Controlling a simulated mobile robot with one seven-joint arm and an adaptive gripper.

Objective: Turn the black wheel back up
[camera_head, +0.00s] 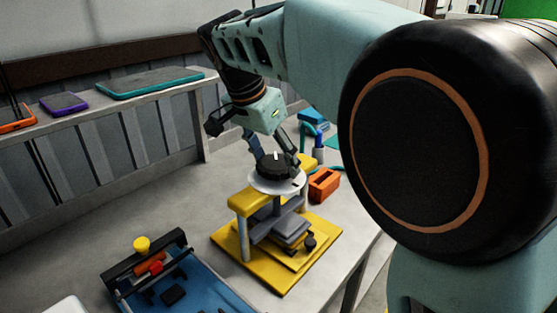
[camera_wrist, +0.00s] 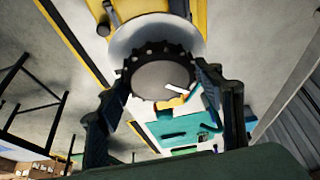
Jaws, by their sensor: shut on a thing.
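The black wheel (camera_head: 270,165) lies flat on a white disc (camera_head: 280,184) on top of a yellow stand (camera_head: 238,201). It has a knurled rim and a white mark on its top. In the wrist view the wheel (camera_wrist: 160,80) sits between my fingers, with the white disc (camera_wrist: 128,40) behind it. My gripper (camera_head: 272,154) reaches down from above, its fingers on either side of the wheel. In the wrist view my gripper (camera_wrist: 158,98) is shut on the wheel; the right finger is close against the rim, while the left fingertip's contact is hard to see.
An orange block (camera_head: 324,185) stands right of the stand. A blue tray (camera_head: 210,290) with a yellow knob (camera_head: 141,244) and small parts is at the front left. A ledge (camera_head: 130,98) with flat coloured devices runs along the back. Bare grey table (camera_head: 150,205) lies left of the stand.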

